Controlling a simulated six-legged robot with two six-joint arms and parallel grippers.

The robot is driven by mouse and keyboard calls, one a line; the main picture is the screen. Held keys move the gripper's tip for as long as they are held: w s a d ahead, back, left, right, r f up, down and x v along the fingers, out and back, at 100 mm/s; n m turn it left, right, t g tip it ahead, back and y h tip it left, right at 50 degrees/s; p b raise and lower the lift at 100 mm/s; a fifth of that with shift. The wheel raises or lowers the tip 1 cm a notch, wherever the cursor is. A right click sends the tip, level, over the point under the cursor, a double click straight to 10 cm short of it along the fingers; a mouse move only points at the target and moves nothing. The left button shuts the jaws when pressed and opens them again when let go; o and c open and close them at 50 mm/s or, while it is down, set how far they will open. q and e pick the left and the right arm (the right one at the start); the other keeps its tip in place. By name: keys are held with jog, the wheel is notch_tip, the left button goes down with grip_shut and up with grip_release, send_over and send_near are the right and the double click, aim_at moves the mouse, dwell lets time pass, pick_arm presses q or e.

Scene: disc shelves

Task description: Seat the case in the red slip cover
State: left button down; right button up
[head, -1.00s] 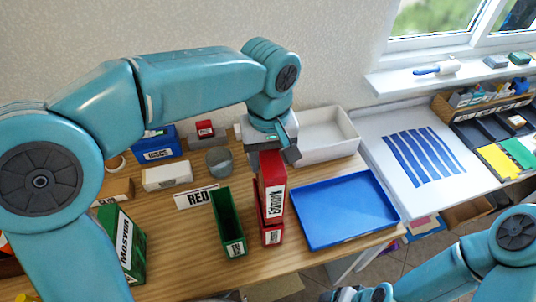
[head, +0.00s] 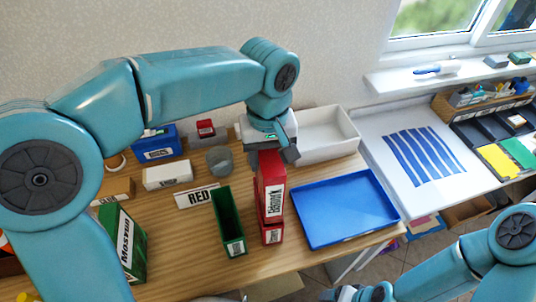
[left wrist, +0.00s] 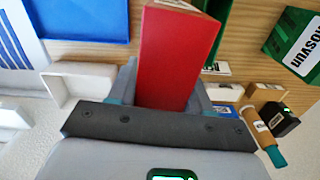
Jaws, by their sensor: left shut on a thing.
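My left gripper (head: 278,150) is shut on the red case (head: 271,178), which hangs upright with a white label on its front; the left wrist view shows the case (left wrist: 178,55) between both fingers. The red slip cover (head: 272,234) stands on the wooden table directly below the case. The case's lower end overlaps the cover in the head view; I cannot tell how deep it is inside. My right gripper (head: 358,293) is partly cut off at the bottom edge, and its jaws are unclear.
An open green slip cover (head: 229,225) stands just left of the red one. A green case (head: 122,245) is farther left. A RED card (head: 196,195) lies behind. A blue tray (head: 345,210) is close on the right, with a white bin (head: 325,135) behind.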

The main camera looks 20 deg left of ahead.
pick_arm(q)
jog(key=shift+f+b, duration=0.4)
jog(key=shift+f, duration=0.35)
jog(key=shift+f+b, duration=4.65)
jog(key=shift+f, duration=1.1)
jog(key=shift+c, duration=2)
grip_release()
notch_tip(320, 180, up, 16)
jog(key=p, duration=0.2)
jog(key=shift+r+p, duration=0.25)
jog(key=shift+p, duration=0.05)
